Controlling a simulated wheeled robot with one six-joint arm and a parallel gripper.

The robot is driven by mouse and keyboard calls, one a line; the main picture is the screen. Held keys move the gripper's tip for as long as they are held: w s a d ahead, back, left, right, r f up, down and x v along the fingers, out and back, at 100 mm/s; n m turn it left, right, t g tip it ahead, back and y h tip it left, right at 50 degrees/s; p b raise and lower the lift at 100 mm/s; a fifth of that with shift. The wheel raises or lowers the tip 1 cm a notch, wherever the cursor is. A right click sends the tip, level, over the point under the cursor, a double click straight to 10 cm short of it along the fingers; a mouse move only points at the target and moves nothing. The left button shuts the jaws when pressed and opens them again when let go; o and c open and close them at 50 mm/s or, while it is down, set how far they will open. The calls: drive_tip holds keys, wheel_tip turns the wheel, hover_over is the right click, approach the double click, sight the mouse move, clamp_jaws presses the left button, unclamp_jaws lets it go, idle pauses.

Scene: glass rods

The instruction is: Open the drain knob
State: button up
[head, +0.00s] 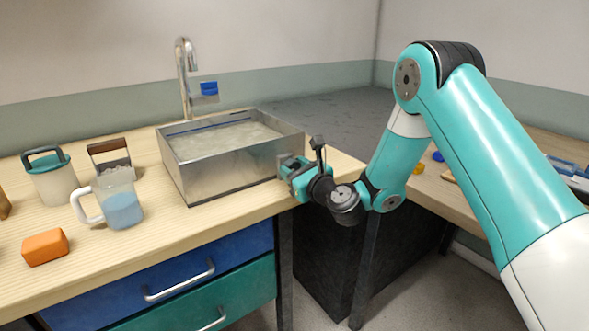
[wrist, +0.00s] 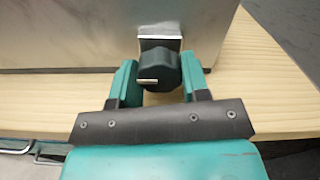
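The drain knob (wrist: 160,68) is a dark, faceted knob on a metal plate on the front wall of the steel sink (head: 180,170). A short pale mark on the knob's face lies level and points left in the wrist view. My gripper (wrist: 160,80) has one teal finger at the left side of the knob and one at the right, with no clear gap on either side. It looks shut on the knob. In the head view my gripper (head: 287,168) is at the sink's right end and hides the knob. The sink holds cloudy water (head: 222,140).
A faucet (head: 185,75) with a blue handle stands behind the sink. A jug of blue liquid (head: 120,205), a teal-lidded container (head: 50,180), a dark-handled container (head: 112,160) and an orange block (head: 45,247) stand on the wooden counter to the left. Drawers are below.

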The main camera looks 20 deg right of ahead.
drive_tip(key=shift+c, duration=0.7)
drive_tip(key=shift+n, duration=0.3)
drive_tip(key=n+b, duration=0.1)
drive_tip(key=n, duration=0.2)
drive_tip(key=shift+n, duration=0.3)
drive_tip(key=n+b, duration=0.2)
drive_tip(key=n, duration=0.2)
drive_tip(key=shift+n, duration=0.3)
drive_tip(key=n+b, duration=0.2)
drive_tip(key=n, duration=0.2)
drive_tip(key=n+b, duration=0.2)
drive_tip(key=n, duration=0.3)
drive_tip(key=shift+b, duration=0.4)
